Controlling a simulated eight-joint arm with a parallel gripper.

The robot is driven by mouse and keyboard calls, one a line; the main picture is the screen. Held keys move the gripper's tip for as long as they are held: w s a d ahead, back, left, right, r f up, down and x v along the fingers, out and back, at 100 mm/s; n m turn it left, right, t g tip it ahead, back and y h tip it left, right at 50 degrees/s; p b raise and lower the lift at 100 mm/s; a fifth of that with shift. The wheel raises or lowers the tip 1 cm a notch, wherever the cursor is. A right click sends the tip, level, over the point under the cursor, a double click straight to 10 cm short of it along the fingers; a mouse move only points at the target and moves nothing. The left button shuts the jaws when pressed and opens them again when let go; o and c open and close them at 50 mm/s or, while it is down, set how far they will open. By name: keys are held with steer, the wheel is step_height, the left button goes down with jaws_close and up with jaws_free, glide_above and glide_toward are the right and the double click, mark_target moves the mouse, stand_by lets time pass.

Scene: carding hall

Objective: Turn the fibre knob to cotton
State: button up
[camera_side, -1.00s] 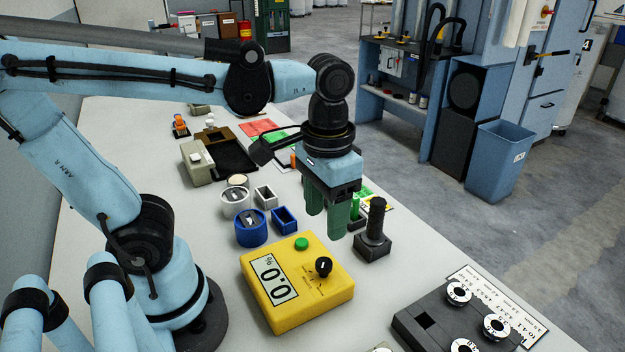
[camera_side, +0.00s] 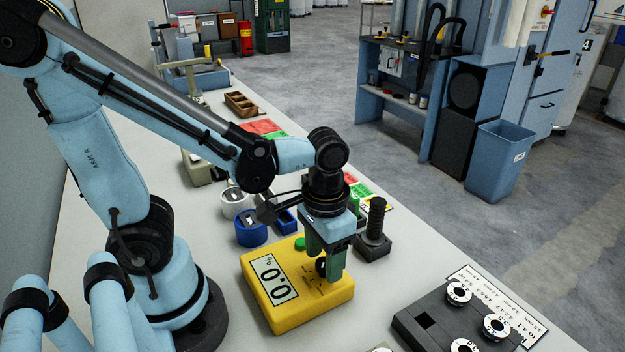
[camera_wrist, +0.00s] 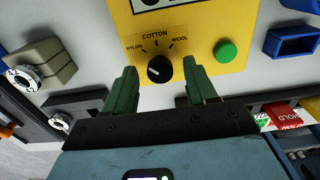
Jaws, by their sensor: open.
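The yellow tester (camera_side: 285,312) lies on the bench with a 0.0 % display and a green button (camera_wrist: 225,52). Its black fibre knob (camera_wrist: 160,69) sits below the printed words NYLON, COTTON and WOOL in the wrist view. The knob's white mark lies on its left side, towards NYLON rather than COTTON; its exact angle is hard to read. My gripper (camera_wrist: 160,72) is open, with one green finger on each side of the knob and a visible gap to both. In the side view my gripper (camera_side: 324,264) is down at the tester and partly hides the knob.
A black-handled block (camera_side: 374,240) stands close behind the tester, right of my gripper. Blue and white cups (camera_side: 251,234) stand to the left. A dark box with white dials (camera_side: 440,325) lies at the front right. Bare bench separates it from the tester.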

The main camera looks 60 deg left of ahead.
jaws_close()
stand_by(0.4)
steer(key=m, duration=0.4)
steer(key=shift+m, duration=2.4)
